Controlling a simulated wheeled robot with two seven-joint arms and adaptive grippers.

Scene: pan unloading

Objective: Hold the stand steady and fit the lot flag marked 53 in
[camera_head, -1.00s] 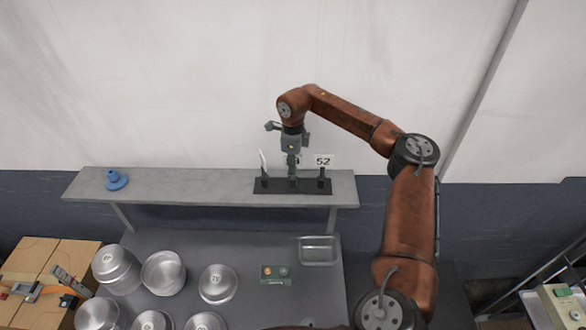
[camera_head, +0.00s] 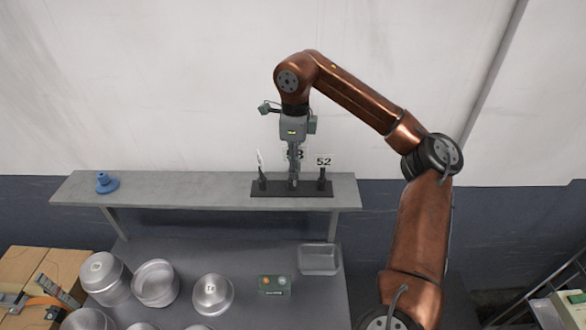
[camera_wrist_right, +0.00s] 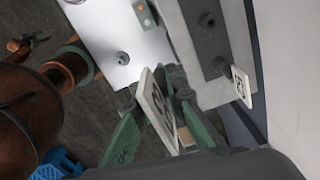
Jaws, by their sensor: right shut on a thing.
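The blue stand (camera_head: 107,184) is upright near the left end of the grey shelf, with no gripper at it. My right gripper (camera_head: 293,168) is above the middle of the black rack (camera_head: 275,189), shut on a white flag (camera_head: 300,154). Only part of its marking shows, ending in 3; the fingers hide the rest. The held flag (camera_wrist_right: 158,110) appears tilted between the green fingers in the right wrist view. I cannot tell whether its foot is clear of the rack. A flag marked 52 (camera_head: 323,161) stands on the right; another (camera_head: 260,160) stands nearly edge-on at left.
The grey shelf (camera_head: 190,188) is clear between the blue stand and the rack. Below it, the table (camera_head: 190,244) carries several metal pans, a metal tray (camera_head: 319,259) and a green button panel (camera_head: 274,284). The wall (camera_head: 150,90) rises close behind the shelf.

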